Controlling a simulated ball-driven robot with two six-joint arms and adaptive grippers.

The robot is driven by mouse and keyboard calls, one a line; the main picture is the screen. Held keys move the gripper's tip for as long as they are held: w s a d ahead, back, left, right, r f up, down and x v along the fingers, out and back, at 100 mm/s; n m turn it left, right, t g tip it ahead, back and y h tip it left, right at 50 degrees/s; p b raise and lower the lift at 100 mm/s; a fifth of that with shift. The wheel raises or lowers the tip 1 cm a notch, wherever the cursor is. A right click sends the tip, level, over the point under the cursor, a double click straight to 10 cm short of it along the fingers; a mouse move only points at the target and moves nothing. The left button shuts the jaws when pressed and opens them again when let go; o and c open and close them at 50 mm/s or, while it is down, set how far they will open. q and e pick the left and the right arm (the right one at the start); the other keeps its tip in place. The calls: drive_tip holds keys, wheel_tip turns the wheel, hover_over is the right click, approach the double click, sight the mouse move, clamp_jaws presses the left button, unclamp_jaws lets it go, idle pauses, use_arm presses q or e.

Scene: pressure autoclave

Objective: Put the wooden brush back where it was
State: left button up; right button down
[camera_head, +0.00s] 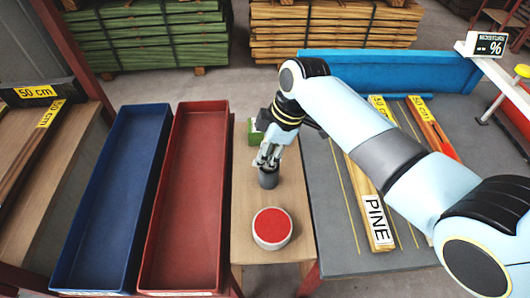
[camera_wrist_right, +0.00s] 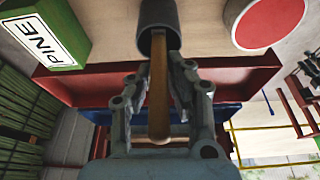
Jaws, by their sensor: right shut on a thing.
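The wooden brush (camera_wrist_right: 158,95) shows in the right wrist view as a brown handle with a rounded end, lying between the fingers of my right gripper (camera_wrist_right: 162,75). Its far end meets the mouth of a dark grey cup (camera_wrist_right: 158,18) and seems to go inside; the bristles are hidden. In the head view the right gripper (camera_head: 268,160) is shut right above the grey cup (camera_head: 268,179), which stands upright on a narrow wooden table (camera_head: 251,205). The brush cannot be made out there. My left gripper is not in view.
A round pad with a red top (camera_head: 272,225) sits in front of the cup, and a green block (camera_head: 255,132) behind it. Red (camera_head: 188,190) and blue (camera_head: 108,200) trays lie to the left. A board marked PINE (camera_head: 369,205) lies on the grey table at right.

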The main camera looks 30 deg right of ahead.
drive_tip(key=shift+f, duration=0.15)
drive_tip(key=c, duration=1.3)
unclamp_jaws()
drive_tip(key=v, duration=1.2)
drive_tip(key=shift+s, duration=0.1)
